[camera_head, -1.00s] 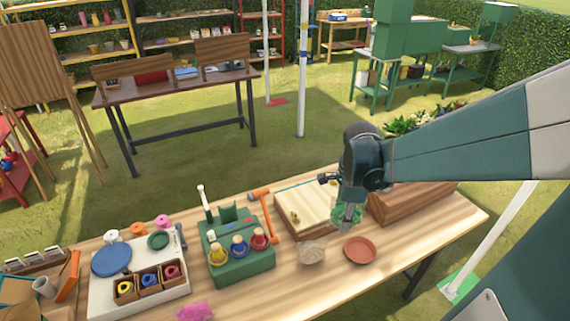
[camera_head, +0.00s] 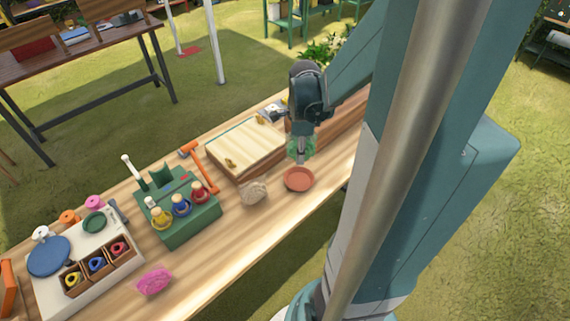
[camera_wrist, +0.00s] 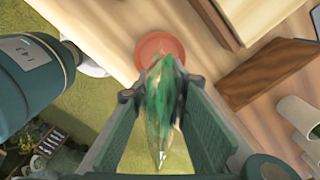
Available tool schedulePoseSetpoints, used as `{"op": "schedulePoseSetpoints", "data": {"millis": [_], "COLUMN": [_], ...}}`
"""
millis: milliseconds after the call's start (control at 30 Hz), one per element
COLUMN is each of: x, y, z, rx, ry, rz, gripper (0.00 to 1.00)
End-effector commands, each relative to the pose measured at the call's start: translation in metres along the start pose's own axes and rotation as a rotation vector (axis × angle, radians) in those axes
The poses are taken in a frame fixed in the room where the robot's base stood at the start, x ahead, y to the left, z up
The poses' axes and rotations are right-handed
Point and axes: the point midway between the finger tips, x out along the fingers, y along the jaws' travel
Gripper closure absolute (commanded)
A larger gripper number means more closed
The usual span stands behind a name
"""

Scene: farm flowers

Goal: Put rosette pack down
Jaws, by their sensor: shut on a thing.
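The rosette pack (camera_wrist: 165,100) is a clear, pointed wrapper with green inside, blurred in the wrist view. My gripper (camera_wrist: 160,95) is shut on it, with a finger on each side. In the head view my gripper (camera_head: 300,150) hangs at the table's right part, and the green of the pack (camera_head: 301,146) shows around its fingers. A round terracotta saucer (camera_head: 299,179) lies on the wooden table just below the gripper in the picture. The saucer also shows in the wrist view (camera_wrist: 152,45), partly behind the pack. I cannot tell the pack's height above the table.
A wooden box with a pale slatted lid (camera_head: 245,148) stands left of my gripper. A beige lump (camera_head: 254,191) lies beside the saucer. Bare tabletop (camera_head: 235,240) lies in front.

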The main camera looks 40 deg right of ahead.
Motion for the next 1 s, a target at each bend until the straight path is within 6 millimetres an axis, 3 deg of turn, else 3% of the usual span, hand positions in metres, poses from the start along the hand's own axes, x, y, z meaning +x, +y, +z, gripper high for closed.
{"op": "schedulePoseSetpoints", "data": {"millis": [633, 1000], "x": [0.011, 0.050], "y": [0.000, 0.000], "z": [0.000, 0.000], "rx": [-0.001, -0.001], "ry": [0.000, 0.000], "rz": [0.000, 0.000], "gripper": [0.93, 0.93]}}
